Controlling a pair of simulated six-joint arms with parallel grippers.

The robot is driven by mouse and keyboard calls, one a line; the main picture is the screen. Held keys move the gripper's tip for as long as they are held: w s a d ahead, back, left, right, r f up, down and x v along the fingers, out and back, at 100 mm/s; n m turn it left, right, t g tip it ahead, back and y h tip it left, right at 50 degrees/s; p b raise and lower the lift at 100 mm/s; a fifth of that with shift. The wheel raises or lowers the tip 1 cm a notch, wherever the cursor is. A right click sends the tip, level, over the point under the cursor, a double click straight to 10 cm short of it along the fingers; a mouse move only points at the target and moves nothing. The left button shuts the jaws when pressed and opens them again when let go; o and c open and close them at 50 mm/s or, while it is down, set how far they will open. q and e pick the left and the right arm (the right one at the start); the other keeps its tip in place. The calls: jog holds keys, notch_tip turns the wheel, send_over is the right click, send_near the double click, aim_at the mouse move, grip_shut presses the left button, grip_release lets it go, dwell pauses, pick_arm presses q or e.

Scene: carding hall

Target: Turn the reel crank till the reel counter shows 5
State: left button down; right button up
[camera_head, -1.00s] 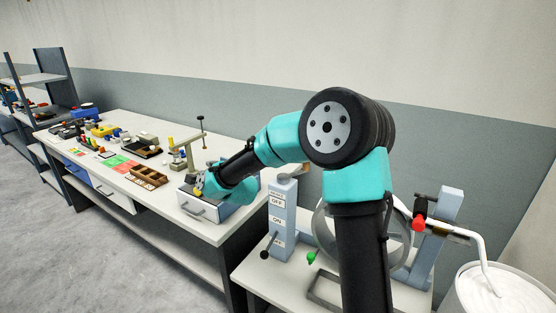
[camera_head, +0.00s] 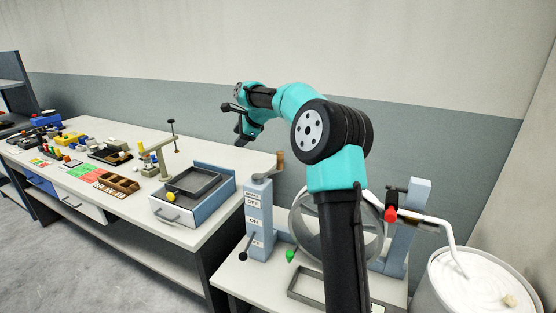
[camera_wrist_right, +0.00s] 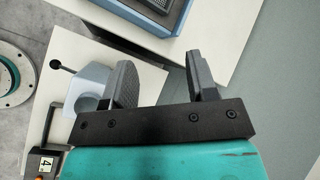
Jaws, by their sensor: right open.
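The reel (camera_head: 297,222) is a grey wheel on the right-hand bench, partly hidden behind my right arm. A green knob (camera_head: 290,255) shows at its lower left and looks like the crank's handle; the crank arm is hidden. A small dark counter (camera_wrist_right: 46,162) reads 4 at the lower left of the right wrist view. My right gripper (camera_head: 234,123) is raised at the back, up and left of the reel and well apart from it. In the right wrist view its jaws (camera_wrist_right: 160,62) are open and empty. My left gripper is not in view.
A blue-grey OFF/ON switch post (camera_head: 259,218) with a black-knobbed lever stands left of the reel. A red-handled pipe and a white-filled drum (camera_head: 435,270) are at the right. A drawer box (camera_head: 205,207) sits on the left bench, among several small parts.

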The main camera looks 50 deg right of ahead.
jog(key=s+d+r+m+g, duration=0.25)
jog(key=s+d+r, duration=0.25)
jog(key=s+d, duration=0.35)
notch_tip(320, 180, up, 3)
jog(key=g, duration=0.3)
send_over(281, 152)
jog(key=s+d, duration=0.4)
jog(key=shift+s+a+r+m+t+y, duration=0.1)
jog(key=shift+r+m+t+y, duration=0.15)
jog(key=shift+m+y, duration=0.2)
jog(key=shift+f, duration=0.15)
jog(key=x, duration=1.7)
jog(key=shift+a+f, duration=0.1)
jog(key=shift+f, duration=0.05)
grip_shut()
